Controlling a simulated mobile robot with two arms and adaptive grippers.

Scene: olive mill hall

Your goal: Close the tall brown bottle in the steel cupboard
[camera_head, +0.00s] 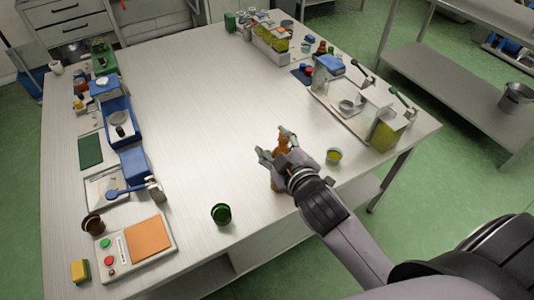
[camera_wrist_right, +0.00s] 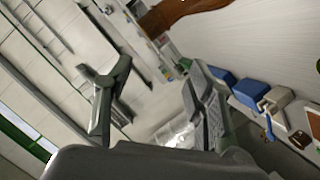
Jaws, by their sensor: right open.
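A brown bottle (camera_head: 281,144) stands on the pale table, partly hidden behind my right gripper (camera_head: 277,145). In the right wrist view, a brown, bottle-like shape (camera_wrist_right: 185,12) crosses the top edge, cut off by the frame. My right gripper, also in the right wrist view (camera_wrist_right: 157,78), is open, with nothing between its fingertips there. Its fingers are close to the bottle in the head view; I cannot tell whether they touch it. Whether the bottle has a cap on cannot be seen. No steel cupboard can be made out for certain. My left gripper is not in view.
A green cup (camera_head: 221,213) and a small yellow-green cup (camera_head: 333,155) stand near the table's front edge. A button panel (camera_head: 132,247), blue bins (camera_head: 117,120) and small items line the left side. A tray (camera_head: 345,112) lies right. The table (camera_head: 190,90) is clear mid-way.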

